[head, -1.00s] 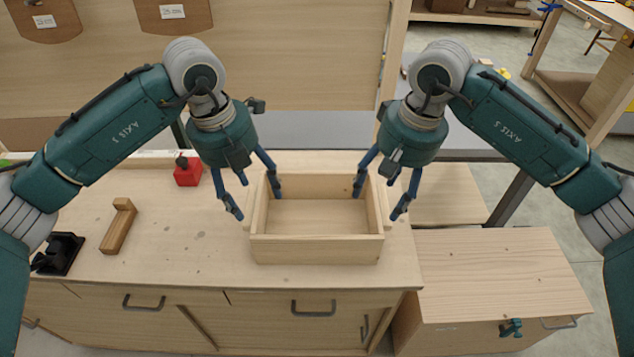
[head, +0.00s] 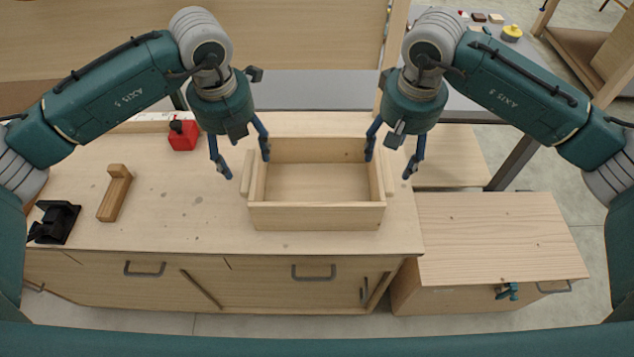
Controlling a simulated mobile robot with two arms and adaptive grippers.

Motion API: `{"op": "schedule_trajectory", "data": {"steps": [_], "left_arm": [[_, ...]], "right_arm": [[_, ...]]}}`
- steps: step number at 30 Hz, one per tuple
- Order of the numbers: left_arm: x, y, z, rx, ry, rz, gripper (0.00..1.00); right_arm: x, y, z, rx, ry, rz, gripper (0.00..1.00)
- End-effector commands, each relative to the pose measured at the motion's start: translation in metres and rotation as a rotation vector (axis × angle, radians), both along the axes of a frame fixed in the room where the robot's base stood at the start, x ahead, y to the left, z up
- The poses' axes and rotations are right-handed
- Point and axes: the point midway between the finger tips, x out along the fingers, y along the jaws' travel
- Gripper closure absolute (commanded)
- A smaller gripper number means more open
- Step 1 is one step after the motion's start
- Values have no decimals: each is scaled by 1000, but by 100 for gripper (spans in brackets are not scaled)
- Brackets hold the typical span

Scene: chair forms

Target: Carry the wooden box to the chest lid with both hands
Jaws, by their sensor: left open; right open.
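The open wooden box (head: 318,216) stands empty on the workbench, with a light wooden handle strip on its left side (head: 247,182) and right side (head: 389,180). My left gripper (head: 246,166) is open at the box's left wall, one finger outside and one over the inner side. My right gripper (head: 389,166) is open at the right wall in the same way. Neither holds anything; I cannot tell how far the inner fingertips reach below the rim. The chest lid (head: 500,235) is the flat wooden top of the low chest at right.
The workbench (head: 180,220) carries a red container (head: 183,135), an L-shaped wooden piece (head: 115,193) and a black tool (head: 56,222) at left. A teal clamp (head: 507,291) sits at the chest's front edge. The lid is clear.

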Motion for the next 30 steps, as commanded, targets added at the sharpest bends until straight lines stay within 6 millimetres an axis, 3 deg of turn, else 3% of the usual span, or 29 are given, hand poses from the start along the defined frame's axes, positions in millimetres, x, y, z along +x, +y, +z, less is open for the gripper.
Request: {"op": "schedule_trajectory", "data": {"steps": [3,9,23,30], "left_arm": [[2,1,-23,2,4,2,36],[6,0,-50,1,2,1,36],[7,0,-61,0,0,0,36],[7,0,-61,0,0,0,80]], "right_arm": [[1,0,-23,1,4,-1,36],[5,0,-50,1,1,0,36],[7,0,-61,1,0,0,36],[7,1,-61,1,0,0,80]]}}
